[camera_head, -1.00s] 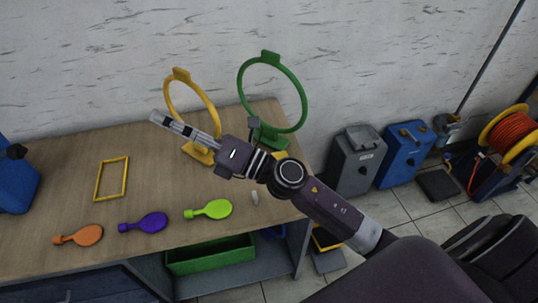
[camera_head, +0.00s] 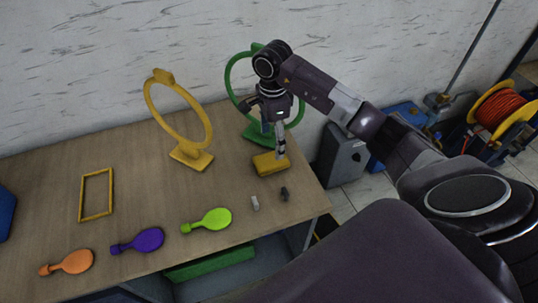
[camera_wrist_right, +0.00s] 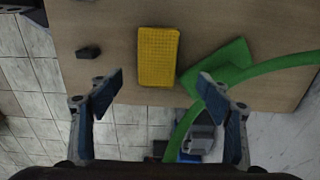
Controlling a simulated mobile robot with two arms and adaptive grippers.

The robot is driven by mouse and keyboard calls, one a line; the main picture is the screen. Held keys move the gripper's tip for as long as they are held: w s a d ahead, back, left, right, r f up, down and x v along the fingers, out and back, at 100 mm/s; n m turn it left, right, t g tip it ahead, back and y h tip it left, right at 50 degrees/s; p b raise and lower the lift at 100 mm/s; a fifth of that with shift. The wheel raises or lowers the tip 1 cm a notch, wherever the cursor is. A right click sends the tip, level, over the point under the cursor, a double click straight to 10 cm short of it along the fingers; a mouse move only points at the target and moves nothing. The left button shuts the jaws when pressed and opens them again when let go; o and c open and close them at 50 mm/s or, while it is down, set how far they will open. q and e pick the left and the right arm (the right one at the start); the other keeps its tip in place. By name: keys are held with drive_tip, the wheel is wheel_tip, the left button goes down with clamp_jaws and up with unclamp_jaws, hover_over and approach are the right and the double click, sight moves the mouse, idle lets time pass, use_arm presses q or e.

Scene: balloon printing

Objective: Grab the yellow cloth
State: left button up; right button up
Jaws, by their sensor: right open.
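The yellow cloth (camera_head: 268,164) is a small, thick rectangle lying flat on the table, at the foot of the green ring stand. In the right wrist view the cloth (camera_wrist_right: 158,57) shows a waffle texture and lies ahead of the gap between my fingers. My right gripper (camera_head: 280,152) points down, just over the right part of the cloth in the head view. Its two blue-padded fingers (camera_wrist_right: 166,108) are wide apart with nothing between them. My left gripper is not in view.
The green ring stand (camera_wrist_right: 220,69) is close beside the cloth. The yellow ring stand (camera_head: 190,158) is to its left. A small dark object (camera_head: 285,194) and a small pale object (camera_head: 255,203) lie in front. A yellow frame (camera_head: 96,195) and balloon-shaped pieces (camera_head: 212,219) lie farther left.

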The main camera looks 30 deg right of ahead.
sight(271, 159)
drive_tip(key=f+b, duration=0.1)
drive_tip(key=f, duration=0.1)
drive_tip(key=f+b, duration=0.1)
drive_tip(key=f, duration=0.2)
drive_tip(key=f+b, duration=0.2)
drive_tip(key=shift+s+a+f, duration=0.15)
drive_tip(key=shift+a+f, duration=0.05)
drive_tip(key=shift+a, duration=0.05)
drive_tip(key=c, duration=1.1)
drive_tip(key=shift+r, duration=0.15)
drive_tip(key=shift+c, duration=0.2)
